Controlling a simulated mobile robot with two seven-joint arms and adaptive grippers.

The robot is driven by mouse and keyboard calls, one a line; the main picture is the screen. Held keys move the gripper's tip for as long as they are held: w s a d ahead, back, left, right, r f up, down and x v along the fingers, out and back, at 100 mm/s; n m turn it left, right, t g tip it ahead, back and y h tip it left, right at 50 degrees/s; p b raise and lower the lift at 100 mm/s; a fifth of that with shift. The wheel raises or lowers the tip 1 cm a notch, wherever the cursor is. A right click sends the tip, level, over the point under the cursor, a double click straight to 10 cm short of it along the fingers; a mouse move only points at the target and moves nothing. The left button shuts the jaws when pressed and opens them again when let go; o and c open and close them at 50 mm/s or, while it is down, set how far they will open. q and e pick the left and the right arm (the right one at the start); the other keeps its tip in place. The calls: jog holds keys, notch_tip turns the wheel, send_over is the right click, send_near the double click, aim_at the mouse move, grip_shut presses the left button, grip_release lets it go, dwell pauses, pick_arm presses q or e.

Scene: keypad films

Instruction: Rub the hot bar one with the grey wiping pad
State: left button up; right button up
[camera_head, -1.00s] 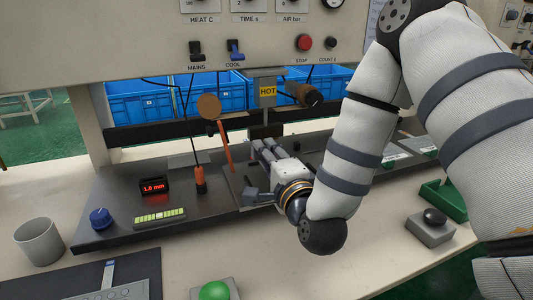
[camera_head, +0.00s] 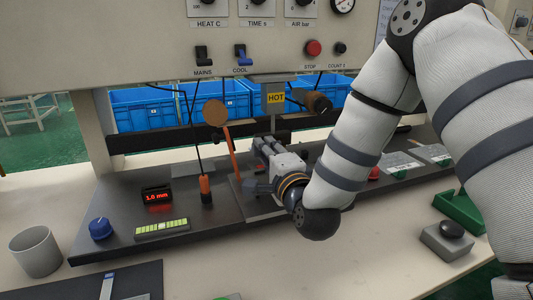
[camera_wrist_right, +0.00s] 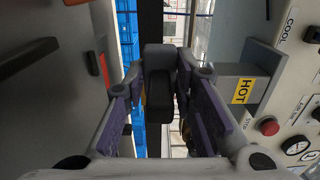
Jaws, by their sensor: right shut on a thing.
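My right gripper (camera_head: 264,142) reaches in over the dark base plate, its fingers just below the block with the yellow HOT label (camera_head: 276,98). In the right wrist view my right gripper (camera_wrist_right: 160,92) is shut on a grey block with a dark face, which looks like the grey wiping pad (camera_wrist_right: 159,58). The grey hot bar block with its HOT label (camera_wrist_right: 243,91) is right of the fingers there. In the head view the pad is mostly hidden by the gripper. My left gripper is out of view.
An orange stick with a round brown disc (camera_head: 215,112) stands left of the gripper, beside an orange-handled tool (camera_head: 206,190). A control panel (camera_head: 150,55) overhangs the work area. A grey cup (camera_head: 36,252) stands at the left; a green tray (camera_head: 452,205) lies at the right.

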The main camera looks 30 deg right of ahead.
aim_at(288, 138)
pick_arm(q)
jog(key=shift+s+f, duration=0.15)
pick_arm(e)
jog(key=shift+x, duration=1)
